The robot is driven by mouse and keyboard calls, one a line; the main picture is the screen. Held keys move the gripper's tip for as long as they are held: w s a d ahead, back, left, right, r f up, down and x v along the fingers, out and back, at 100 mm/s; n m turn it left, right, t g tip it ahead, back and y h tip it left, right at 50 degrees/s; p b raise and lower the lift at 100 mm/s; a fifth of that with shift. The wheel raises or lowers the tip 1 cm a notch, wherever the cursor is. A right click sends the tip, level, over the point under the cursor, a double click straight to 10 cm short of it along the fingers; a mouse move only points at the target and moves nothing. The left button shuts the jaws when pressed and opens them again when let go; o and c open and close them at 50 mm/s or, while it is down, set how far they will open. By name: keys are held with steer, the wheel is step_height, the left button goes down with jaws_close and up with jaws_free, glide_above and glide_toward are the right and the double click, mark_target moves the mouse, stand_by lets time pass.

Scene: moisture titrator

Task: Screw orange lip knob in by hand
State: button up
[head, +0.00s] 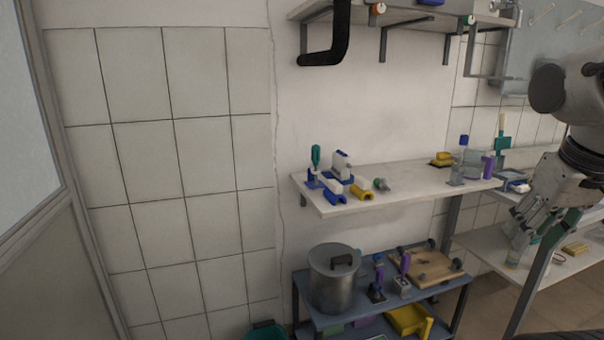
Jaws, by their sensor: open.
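A middle shelf (418,182) carries a white and blue device (341,165), yellow pieces and bottles. Below, a blue cart (317,318) holds a steel pot (334,278) and a wooden board (430,267). A black bent pipe (338,45) hangs left of the knobs.

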steer(key=shift+s+a+f, duration=0.1)
steer(key=shift+s+a, duration=0.5)
steer(key=shift+a, duration=0.1)
steer(key=shift+o, duration=0.2)
steer(key=shift+w, duration=0.1)
